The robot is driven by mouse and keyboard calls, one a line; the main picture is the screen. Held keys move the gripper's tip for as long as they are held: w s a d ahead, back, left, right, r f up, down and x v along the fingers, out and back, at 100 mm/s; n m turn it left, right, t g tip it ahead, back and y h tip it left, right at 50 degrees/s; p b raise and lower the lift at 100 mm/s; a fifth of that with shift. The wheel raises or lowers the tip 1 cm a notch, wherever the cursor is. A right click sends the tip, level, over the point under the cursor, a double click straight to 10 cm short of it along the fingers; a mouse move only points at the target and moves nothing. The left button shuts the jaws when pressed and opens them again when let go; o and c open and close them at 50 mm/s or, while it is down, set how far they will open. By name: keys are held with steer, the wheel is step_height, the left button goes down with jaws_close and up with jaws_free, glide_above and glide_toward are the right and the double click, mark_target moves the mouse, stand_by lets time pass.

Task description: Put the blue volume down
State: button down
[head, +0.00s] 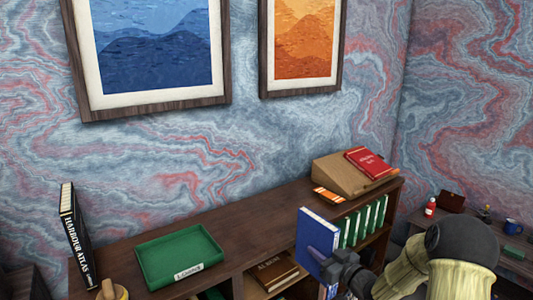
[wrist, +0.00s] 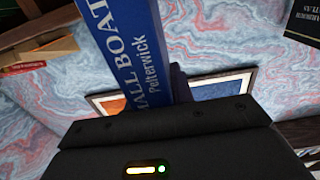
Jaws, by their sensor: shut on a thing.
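The blue volume (head: 316,241) is a blue hardback with pale page edges, held upright in front of the shelf unit. In the wrist view its spine (wrist: 135,60) shows white lettering that includes "Pelterwick". My gripper (head: 346,268) is shut on the blue volume near its lower right side in the head view. The fingertips are mostly hidden behind the book and the gripper body. The volume's lower end is partly hidden by my gripper.
A green tray (head: 180,256) labelled "Leaning" or similar lies on the wooden shelf top (head: 262,225). Several green books (head: 363,222) stand right of the volume. A sloped wooden stand (head: 340,176) bears a red book (head: 371,162). A black atlas (head: 76,240) stands left. Brown books (head: 275,271) lie below.

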steer(key=s+f+m+t+h, duration=0.1)
steer(key=s+f+m+h, duration=0.2)
steer(key=f, duration=1.1)
steer(key=s+f+m+t+h, duration=0.2)
steer(key=s+f+m+h, duration=0.2)
steer(key=s+f+h, duration=0.3)
steer(key=s+f, duration=0.5)
steer(key=f, duration=0.2)
steer(key=shift+a+f, duration=0.2)
steer(key=shift+f, duration=0.05)
steer(key=shift+w, duration=0.1)
steer(key=shift+s+a, duration=0.15)
steer(key=shift+s, duration=0.05)
